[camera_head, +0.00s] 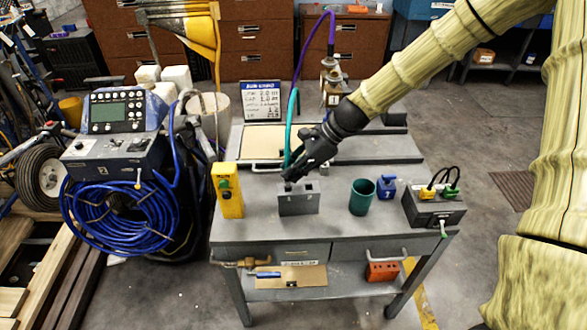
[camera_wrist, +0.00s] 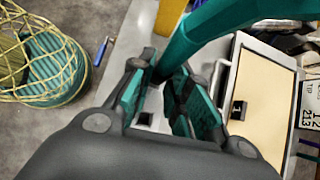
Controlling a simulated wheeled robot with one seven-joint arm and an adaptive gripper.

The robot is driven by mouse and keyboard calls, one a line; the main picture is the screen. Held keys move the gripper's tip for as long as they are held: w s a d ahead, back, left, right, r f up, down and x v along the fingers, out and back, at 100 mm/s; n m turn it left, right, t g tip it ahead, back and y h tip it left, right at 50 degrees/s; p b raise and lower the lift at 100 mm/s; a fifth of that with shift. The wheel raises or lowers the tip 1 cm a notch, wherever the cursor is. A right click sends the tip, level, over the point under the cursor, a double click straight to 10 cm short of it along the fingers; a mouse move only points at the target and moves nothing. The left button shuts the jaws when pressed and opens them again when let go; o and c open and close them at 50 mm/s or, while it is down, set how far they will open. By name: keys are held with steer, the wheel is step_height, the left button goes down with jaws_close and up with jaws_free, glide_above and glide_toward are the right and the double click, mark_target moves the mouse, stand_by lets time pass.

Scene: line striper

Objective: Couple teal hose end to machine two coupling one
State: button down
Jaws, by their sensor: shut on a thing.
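The teal hose (camera_head: 291,118) hangs from a purple length and runs down to my gripper (camera_head: 291,176). In the wrist view the teal hose (camera_wrist: 235,18) comes in from the top right and passes between the fingers of my gripper (camera_wrist: 158,100), which is shut on its end. The end itself is mostly hidden by the fingers. My gripper is just above the left part of a grey two-slot block (camera_head: 298,205) on the bench; I cannot tell whether the hose end touches it. A brass-and-grey fitting marked 1 (camera_head: 333,92) stands behind. Which part is machine two's coupling one is unclear.
The grey bench (camera_head: 330,222) also carries a yellow button box (camera_head: 228,190), a green cup (camera_head: 361,197), a blue block (camera_head: 386,187) and a dark box with cables (camera_head: 434,210). A control machine with coiled blue hose (camera_head: 120,215) stands at left.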

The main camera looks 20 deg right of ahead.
steer(key=shift+r+p, duration=1.05)
steer(key=shift+r, duration=0.1)
steer(key=shift+s+f, duration=0.1)
steer(key=shift+f, duration=0.05)
